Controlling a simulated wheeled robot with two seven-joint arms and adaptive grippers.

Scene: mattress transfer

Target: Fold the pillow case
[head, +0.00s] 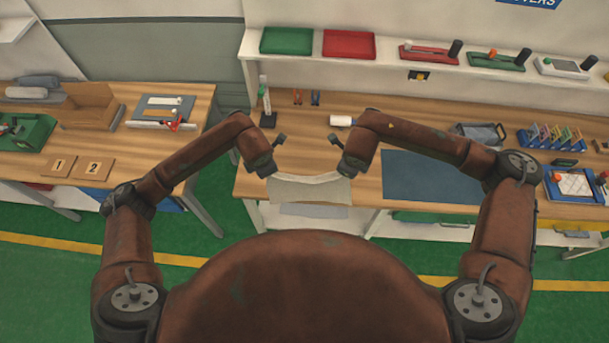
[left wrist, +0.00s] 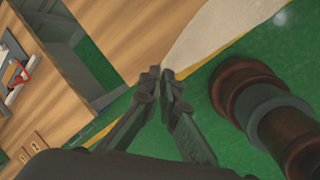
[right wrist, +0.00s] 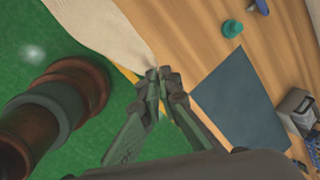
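The pillow case is a pale beige cloth (head: 312,190) at the front edge of the wooden table, with part of it hanging down over the edge. My left gripper (head: 269,172) is at its left end; in the left wrist view the fingertips (left wrist: 162,76) are together on a corner of the cloth (left wrist: 210,35). My right gripper (head: 347,170) is at its right end; in the right wrist view the fingertips (right wrist: 159,74) are together on the other corner of the cloth (right wrist: 105,30). The cloth spans between both grippers. Its underside is hidden.
A blue-grey mat (head: 430,178) lies right of the cloth. A white cylinder (head: 341,121) and a small stand (head: 267,115) are behind it. A shelf with trays (head: 349,44) runs along the back. A separate table (head: 120,165) stands at the left.

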